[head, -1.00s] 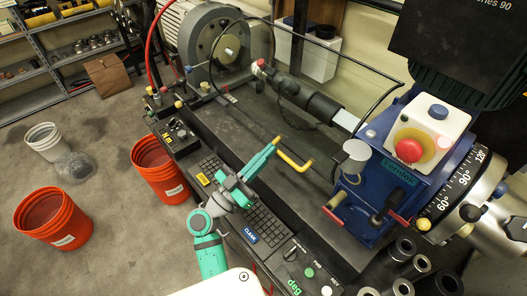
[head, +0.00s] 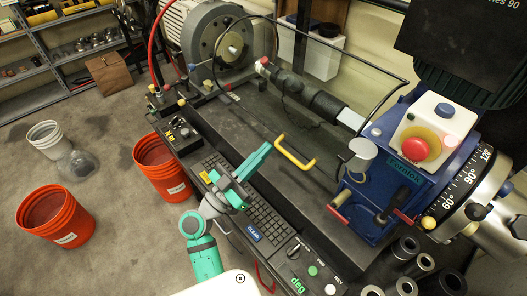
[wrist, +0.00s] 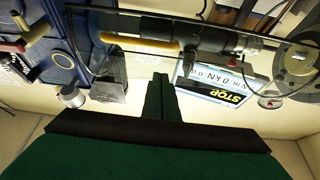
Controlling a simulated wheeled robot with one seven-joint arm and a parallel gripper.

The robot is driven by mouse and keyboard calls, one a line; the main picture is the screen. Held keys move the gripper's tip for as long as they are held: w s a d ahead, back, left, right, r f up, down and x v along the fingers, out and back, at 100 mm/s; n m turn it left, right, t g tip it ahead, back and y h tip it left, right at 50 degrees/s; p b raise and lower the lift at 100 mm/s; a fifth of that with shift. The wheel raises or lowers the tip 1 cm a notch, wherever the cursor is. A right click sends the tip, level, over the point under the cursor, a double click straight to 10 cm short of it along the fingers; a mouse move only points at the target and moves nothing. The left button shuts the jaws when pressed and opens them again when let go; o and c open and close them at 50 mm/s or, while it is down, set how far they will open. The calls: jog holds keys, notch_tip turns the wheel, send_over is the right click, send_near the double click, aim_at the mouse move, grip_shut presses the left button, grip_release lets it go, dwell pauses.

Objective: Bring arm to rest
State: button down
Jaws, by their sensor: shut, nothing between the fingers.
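My teal arm rises from the bottom of the head view, in front of the bench. My gripper (head: 262,152) is shut and empty, and its fingers point up and to the right above the keyboard (head: 262,215). The yellow handle (head: 295,153) is to the right of the fingertips and looks apart from them. In the wrist view the two dark green fingers (wrist: 158,95) lie side by side with nothing between them.
The bench holds a blue machine (head: 385,195) with a red button (head: 413,149) and a grey motor (head: 215,45). A clear guard with a black frame (head: 350,57) stands behind my gripper.

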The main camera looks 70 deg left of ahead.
jog(key=s+d+f, duration=0.1)
jog(key=s+f, duration=0.4)
jog(key=f, duration=0.1)
jog(key=shift+s+d+f, duration=0.15)
jog(key=shift+f, duration=0.25)
